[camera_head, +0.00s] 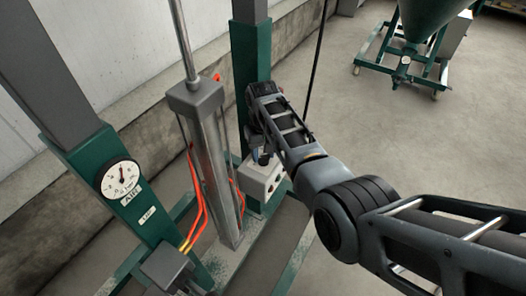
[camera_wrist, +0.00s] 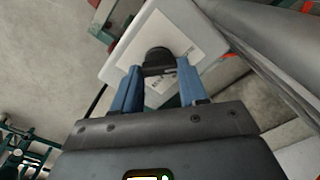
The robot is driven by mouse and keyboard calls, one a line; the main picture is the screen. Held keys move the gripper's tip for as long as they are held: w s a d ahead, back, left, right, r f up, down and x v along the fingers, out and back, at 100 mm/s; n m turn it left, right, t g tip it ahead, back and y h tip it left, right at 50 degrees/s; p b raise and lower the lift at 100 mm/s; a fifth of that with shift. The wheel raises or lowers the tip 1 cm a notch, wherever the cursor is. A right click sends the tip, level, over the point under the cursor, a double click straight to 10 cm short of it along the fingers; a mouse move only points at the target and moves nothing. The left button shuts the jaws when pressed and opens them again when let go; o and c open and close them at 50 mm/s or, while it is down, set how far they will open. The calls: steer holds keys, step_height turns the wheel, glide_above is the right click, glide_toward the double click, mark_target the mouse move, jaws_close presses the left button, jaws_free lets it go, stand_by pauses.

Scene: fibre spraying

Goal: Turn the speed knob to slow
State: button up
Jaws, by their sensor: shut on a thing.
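The speed knob (camera_wrist: 158,60) is a round black knob on the face of a pale control box (camera_wrist: 122,50). In the wrist view my gripper (camera_wrist: 159,72) has its two blue fingers at the knob, one on each side, shut on it. A printed label lies around the knob, but its marks are too small to read. In the head view the control box (camera_head: 258,182) is mounted low by the green post, and my gripper (camera_head: 262,157) reaches down to its top. The knob is mostly hidden there by my gripper and arm.
A grey metal cylinder (camera_head: 212,160) with orange hoses stands just left of the box. A green post with a dial gauge (camera_head: 121,178) is farther left. A green hopper on a wheeled frame (camera_head: 405,62) stands at the back right.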

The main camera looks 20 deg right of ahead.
mark_target(263, 156)
steer(key=o, duration=1.1)
steer(key=shift+c, duration=0.2)
steer(key=shift+r, duration=3.9)
